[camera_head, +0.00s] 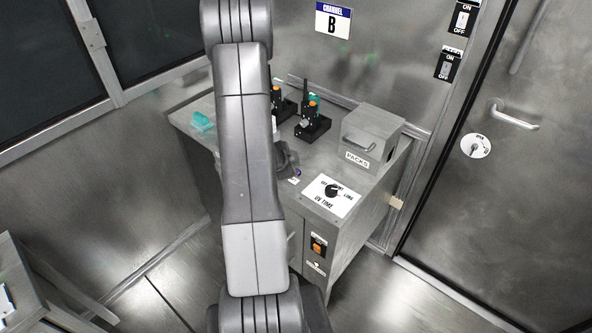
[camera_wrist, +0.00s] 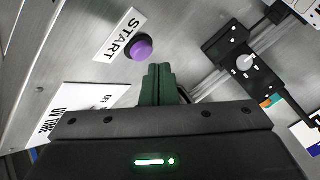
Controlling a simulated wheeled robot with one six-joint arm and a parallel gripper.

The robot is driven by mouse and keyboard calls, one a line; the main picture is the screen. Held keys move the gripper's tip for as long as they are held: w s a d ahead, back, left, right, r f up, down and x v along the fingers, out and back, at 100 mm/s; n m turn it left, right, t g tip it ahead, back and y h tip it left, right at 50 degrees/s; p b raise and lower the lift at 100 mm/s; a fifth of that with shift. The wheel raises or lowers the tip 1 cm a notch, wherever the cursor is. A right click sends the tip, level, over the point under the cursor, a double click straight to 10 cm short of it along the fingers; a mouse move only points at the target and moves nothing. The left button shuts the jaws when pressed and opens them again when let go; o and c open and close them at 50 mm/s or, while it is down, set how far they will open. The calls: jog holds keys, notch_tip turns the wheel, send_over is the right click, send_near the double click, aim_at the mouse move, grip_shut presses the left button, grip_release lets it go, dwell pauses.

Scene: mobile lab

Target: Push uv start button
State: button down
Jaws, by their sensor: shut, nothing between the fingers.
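The purple start button (camera_wrist: 142,47) stands out from the grey metal cabinet top in the wrist view, beside a white START label (camera_wrist: 121,33). In the head view the button (camera_head: 297,172) is a small purple spot by my gripper. My gripper (camera_wrist: 158,68) is shut and empty, its dark green fingers pointing at the cabinet top just beside the button. I cannot tell whether the fingertips touch anything. In the head view my gripper (camera_head: 284,160) is partly hidden behind my arm.
A UV TIME dial plate (camera_head: 331,194) lies nearer the cabinet's front edge. A grey PACKS box (camera_head: 371,138) stands at the right. Radios in black stands (camera_head: 312,127) are at the back. An orange switch (camera_head: 318,245) is on the cabinet front. A door is at the right.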

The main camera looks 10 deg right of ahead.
jog(key=shift+r+p, duration=2.55)
jog(key=shift+f+b, duration=0.25)
jog(key=shift+b, duration=0.05)
jog(key=shift+f+b, duration=1.05)
jog(key=shift+b, duration=0.7)
notch_tip(320, 180, up, 6)
jog(key=p, duration=0.5)
jog(key=shift+p, duration=0.35)
